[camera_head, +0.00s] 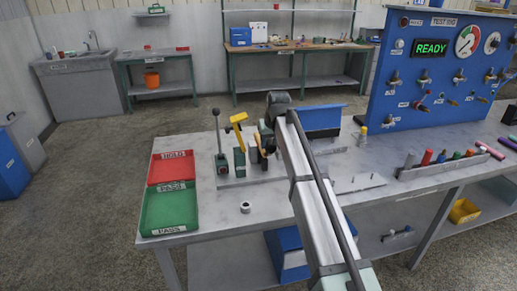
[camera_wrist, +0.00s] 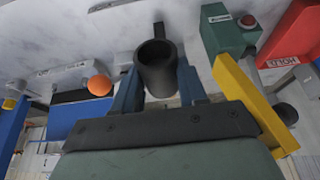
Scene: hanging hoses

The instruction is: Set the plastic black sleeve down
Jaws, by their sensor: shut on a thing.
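The black plastic sleeve (camera_wrist: 156,70) is between the two blue fingers of my gripper (camera_wrist: 158,88) in the wrist view. Its round open end faces the camera. My gripper is shut on it. In the head view my arm covers most of the gripper and I cannot make out the sleeve clearly. The grey workbench (camera_head: 215,222) lies below. I cannot tell whether the sleeve touches the bench.
A red HOLD tray (camera_head: 172,167) and green PASS tray (camera_head: 169,210) sit at the bench's left end. A lever (camera_head: 219,140) and yellow-handled press (camera_head: 238,135) stand beside my gripper. A small ring (camera_head: 246,207) lies in front. The blue test panel (camera_head: 430,70) stands right.

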